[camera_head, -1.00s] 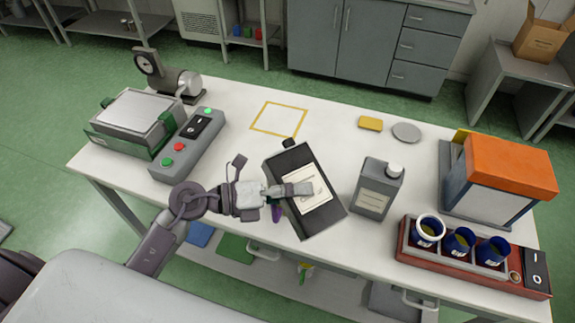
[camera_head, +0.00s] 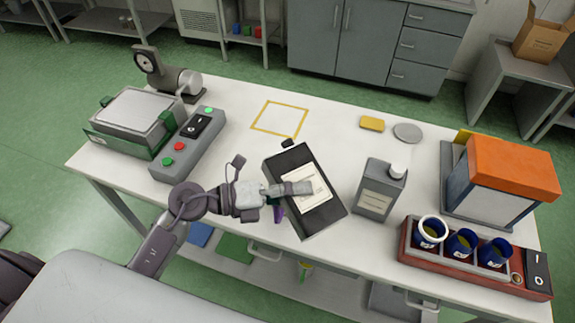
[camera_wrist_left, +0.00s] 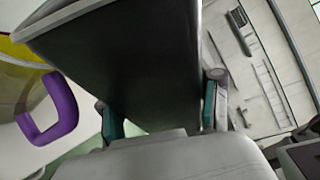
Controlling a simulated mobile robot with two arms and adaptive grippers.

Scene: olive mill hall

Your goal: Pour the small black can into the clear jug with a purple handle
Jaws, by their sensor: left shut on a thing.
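The small black can (camera_head: 322,217) with a pale label is tilted in the head view, its black top toward the far side of the table. My left gripper (camera_head: 287,190) is shut on it. In the left wrist view the can's dark side (camera_wrist_left: 135,65) fills the middle between the fingers. The clear jug is mostly hidden behind the can in the head view; only its purple handle (camera_head: 278,215) shows. In the left wrist view the purple handle (camera_wrist_left: 62,110) and part of the jug with yellow in it (camera_wrist_left: 17,52) are at the left. The can's mouth and any stream are hidden.
A grey bottle with a white cap (camera_head: 375,190) stands close right of the can. A red rack (camera_head: 420,258) with blue cups and an orange-topped box (camera_head: 510,168) are farther right. A control box (camera_head: 186,145) stands left. The yellow-outlined square (camera_head: 280,118) is empty.

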